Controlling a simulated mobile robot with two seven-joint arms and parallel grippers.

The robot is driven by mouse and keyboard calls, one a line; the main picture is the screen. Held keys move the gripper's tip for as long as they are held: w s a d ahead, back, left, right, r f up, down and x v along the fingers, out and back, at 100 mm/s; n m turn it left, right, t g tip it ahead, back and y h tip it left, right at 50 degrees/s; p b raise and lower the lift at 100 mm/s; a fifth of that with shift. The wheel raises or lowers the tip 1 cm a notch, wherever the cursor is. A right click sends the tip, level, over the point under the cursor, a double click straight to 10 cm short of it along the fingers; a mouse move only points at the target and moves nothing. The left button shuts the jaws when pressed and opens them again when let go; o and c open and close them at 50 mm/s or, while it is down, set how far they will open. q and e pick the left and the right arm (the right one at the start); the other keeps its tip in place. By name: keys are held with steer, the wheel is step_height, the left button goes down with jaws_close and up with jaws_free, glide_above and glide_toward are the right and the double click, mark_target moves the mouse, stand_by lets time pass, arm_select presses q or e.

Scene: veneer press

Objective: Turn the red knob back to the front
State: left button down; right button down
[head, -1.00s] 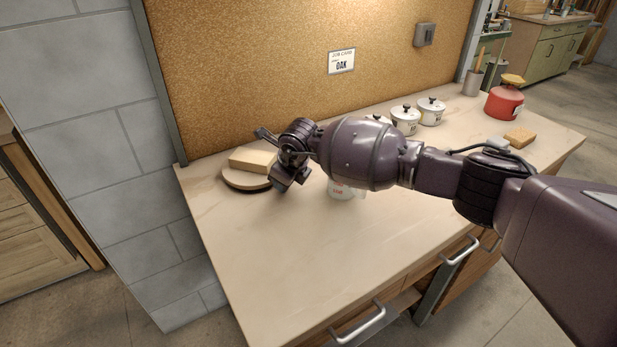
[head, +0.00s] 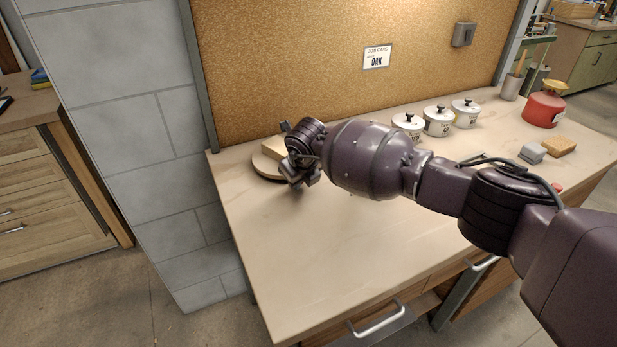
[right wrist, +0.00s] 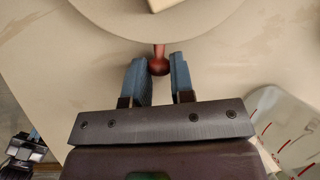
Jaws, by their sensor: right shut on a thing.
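The red knob (right wrist: 159,65) shows in the right wrist view, on a short red stem at the near rim of a pale round turntable (right wrist: 108,20). My right gripper (right wrist: 160,70) is shut on the knob, with its blue fingers on either side of it. In the head view the turntable (head: 262,168) lies at the left rear of the bench, partly behind my right gripper (head: 302,178), and the knob is hidden. A pale wooden block (head: 274,147) rests on the turntable.
A clear container with red marks (right wrist: 290,135) stands right of the gripper in the wrist view. White lidded pots (head: 438,121), a red can (head: 543,107) and a tan block (head: 559,146) stand further right. The bench front (head: 300,270) is clear.

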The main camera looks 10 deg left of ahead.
stand_by(0.4)
steer(key=c, duration=1)
jaws_free()
steer(key=shift+r, duration=0.1)
steer(key=shift+s+r, duration=0.1)
steer(key=shift+r, duration=0.25)
arm_select(q)
steer(key=s+r+p, duration=0.1)
steer(key=p, duration=0.1)
steer(key=shift+a+p, duration=0.15)
steer(key=shift+p, duration=0.15)
arm_select(e)
steer(key=v, duration=1)
arm_select(q)
steer(key=shift+r, duration=0.1)
arm_select(e)
steer(key=shift+s+f, duration=0.1)
